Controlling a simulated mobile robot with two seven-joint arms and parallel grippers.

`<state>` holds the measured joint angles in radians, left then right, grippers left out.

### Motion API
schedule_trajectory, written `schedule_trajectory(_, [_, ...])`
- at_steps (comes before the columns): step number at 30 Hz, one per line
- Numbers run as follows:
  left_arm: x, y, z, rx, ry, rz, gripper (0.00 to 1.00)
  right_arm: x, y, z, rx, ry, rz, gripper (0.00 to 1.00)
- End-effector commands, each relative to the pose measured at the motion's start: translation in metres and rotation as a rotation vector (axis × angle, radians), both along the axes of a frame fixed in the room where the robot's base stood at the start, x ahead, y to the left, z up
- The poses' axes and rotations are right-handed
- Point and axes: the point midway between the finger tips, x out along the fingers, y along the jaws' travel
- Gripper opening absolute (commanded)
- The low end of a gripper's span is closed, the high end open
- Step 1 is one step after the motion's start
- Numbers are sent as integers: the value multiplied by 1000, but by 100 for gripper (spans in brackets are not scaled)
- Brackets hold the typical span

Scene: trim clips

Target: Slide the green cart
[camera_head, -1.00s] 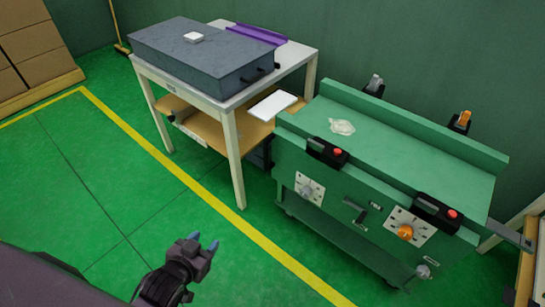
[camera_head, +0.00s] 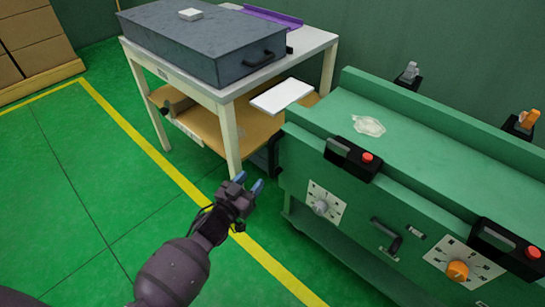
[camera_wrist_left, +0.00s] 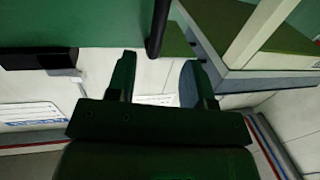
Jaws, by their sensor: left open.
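The green cart (camera_head: 350,215) stands at the right in the head view, with knobs, black switch boxes with red buttons and a dark handle (camera_head: 387,235) on its front face. A crumpled clear item (camera_head: 368,125) lies on its top. My left gripper (camera_head: 249,183) is open and looks empty, just left of the cart's near left end; contact is not visible. In the left wrist view its two fingers (camera_wrist_left: 158,78) are spread, with a dark bar (camera_wrist_left: 158,28) beyond them. My right gripper is not in view.
A white table (camera_head: 230,139) with a grey case (camera_head: 215,45), a purple tray and a lower wooden shelf stands left of the cart. Cardboard boxes (camera_head: 35,40) are at the far left. The green floor with a yellow line (camera_head: 130,125) is clear at left.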

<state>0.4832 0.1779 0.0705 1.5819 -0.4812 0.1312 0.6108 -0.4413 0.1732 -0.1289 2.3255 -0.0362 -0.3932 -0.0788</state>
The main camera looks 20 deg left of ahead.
Motion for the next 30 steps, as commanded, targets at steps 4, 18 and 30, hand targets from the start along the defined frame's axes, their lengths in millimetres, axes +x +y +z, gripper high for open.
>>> schedule_trajectory(4, [10, -3, -1, -4, -11, -8, 48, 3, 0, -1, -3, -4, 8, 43])
schedule_trajectory(18, [69, -12, -4, -3, -7, -7, 48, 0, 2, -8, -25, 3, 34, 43])
schedule_trajectory(30, [109, -18, -2, -4, -8, -6, 48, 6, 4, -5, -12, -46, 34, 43])
